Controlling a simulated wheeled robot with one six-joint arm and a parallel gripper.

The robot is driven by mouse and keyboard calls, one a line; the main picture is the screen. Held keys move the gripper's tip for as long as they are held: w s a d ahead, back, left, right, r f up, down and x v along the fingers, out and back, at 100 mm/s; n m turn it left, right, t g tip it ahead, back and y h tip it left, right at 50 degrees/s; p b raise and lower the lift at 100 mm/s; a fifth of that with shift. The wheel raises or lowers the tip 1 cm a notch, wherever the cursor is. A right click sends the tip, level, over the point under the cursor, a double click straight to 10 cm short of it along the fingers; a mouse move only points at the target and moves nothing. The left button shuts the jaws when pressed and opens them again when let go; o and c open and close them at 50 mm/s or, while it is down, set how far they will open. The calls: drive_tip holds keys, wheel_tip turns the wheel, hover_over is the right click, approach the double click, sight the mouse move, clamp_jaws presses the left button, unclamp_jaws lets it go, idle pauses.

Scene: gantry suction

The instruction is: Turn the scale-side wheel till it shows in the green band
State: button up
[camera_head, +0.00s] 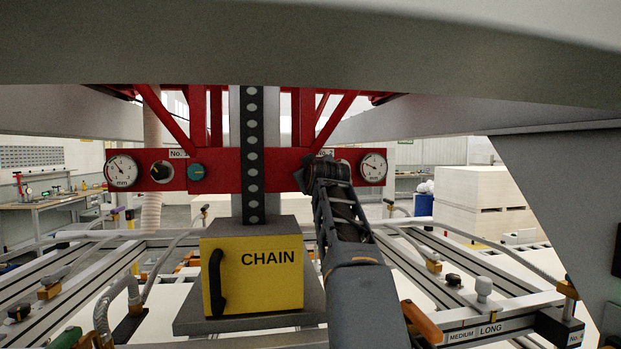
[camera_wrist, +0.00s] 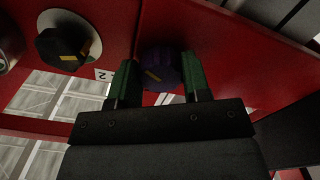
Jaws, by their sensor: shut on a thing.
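The right end of the red beam carries a round white dial (camera_head: 373,167) with a dark needle. Next to it is a black knob with a yellow mark (camera_wrist: 62,48) on a pale disc, apart from my gripper; in the head view my arm mostly hides it. A purple wheel with a small yellow mark (camera_wrist: 160,66) sits on the beam nearer the column. My gripper (camera_wrist: 161,76) has its green-padded fingers on either side of this purple wheel and is shut on it. The head view shows my gripper (camera_head: 318,174) from behind, hiding the wheel. I cannot make out a green band.
On the beam's left end are an mm dial (camera_head: 121,171), a black knob (camera_head: 161,173) and a teal wheel (camera_head: 197,171). A yellow CHAIN box (camera_head: 255,278) stands below the column (camera_head: 252,190), close left of my arm. Rails and hoses lie below.

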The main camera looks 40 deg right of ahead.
drive_tip(key=shift+n, duration=1.1)
drive_tip(key=shift+n+b, duration=0.3)
drive_tip(key=o, duration=0.9)
drive_tip(key=shift+s, duration=0.1)
drive_tip(key=b+v, duration=0.5)
drive_tip(key=v, duration=0.8)
drive_tip(key=shift+s+a+b, duration=0.15)
drive_tip(key=shift+s+b, duration=0.15)
